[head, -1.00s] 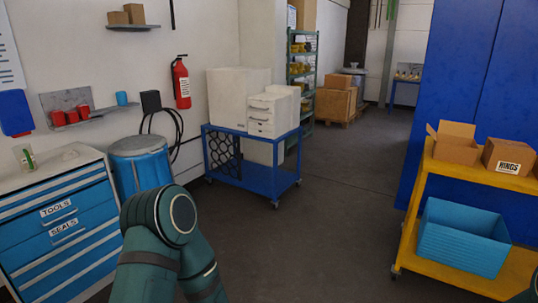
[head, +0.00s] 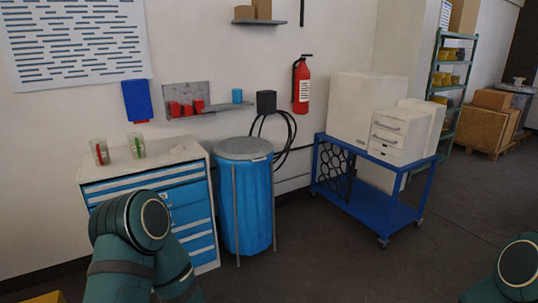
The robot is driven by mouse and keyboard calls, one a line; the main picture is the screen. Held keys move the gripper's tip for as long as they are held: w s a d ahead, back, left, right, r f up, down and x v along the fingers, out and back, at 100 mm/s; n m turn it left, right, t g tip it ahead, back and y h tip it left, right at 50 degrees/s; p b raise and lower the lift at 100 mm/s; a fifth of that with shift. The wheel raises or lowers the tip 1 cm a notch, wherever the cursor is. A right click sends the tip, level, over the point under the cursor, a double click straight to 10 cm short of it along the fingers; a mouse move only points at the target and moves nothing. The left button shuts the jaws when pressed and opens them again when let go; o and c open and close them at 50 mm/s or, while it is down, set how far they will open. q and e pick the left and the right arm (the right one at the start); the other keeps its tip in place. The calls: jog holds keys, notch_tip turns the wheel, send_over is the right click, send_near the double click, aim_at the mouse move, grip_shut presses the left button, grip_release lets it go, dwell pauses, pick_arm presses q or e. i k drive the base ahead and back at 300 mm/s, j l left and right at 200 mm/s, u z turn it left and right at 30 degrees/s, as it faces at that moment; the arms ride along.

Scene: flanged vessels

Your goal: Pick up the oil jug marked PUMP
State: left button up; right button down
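I cannot make out an oil jug marked PUMP in the head view. Two small pale, see-through containers stand on top of the drawer cabinet (head: 185,158) at the left. One container (head: 100,151) has a red part and the other container (head: 137,145) has a green part. I can read no marking on either. Teal links of my arms show at the bottom left and the bottom right. Both grippers are out of view.
A blue drum (head: 245,205) stands beside the cabinet. A blue cart (head: 385,212) carrying white cases (head: 365,105) is right of it. A fire extinguisher (head: 302,85) and a small shelf (head: 210,110) are on the wall. The floor (head: 330,265) in front is clear.

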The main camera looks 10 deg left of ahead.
aim_at(136, 140)
jog(key=i+j+u, duration=0.1)
jog(key=i+u, duration=0.2)
jog(key=i, duration=0.35)
jog(key=i+u, duration=0.35)
jog(key=i, duration=0.35)
jog(key=i+j, duration=0.3)
jog(key=i, duration=0.2)
jog(key=i+j+u, duration=0.1)
jog(key=i+j, duration=0.2)
jog(key=i, duration=0.2)
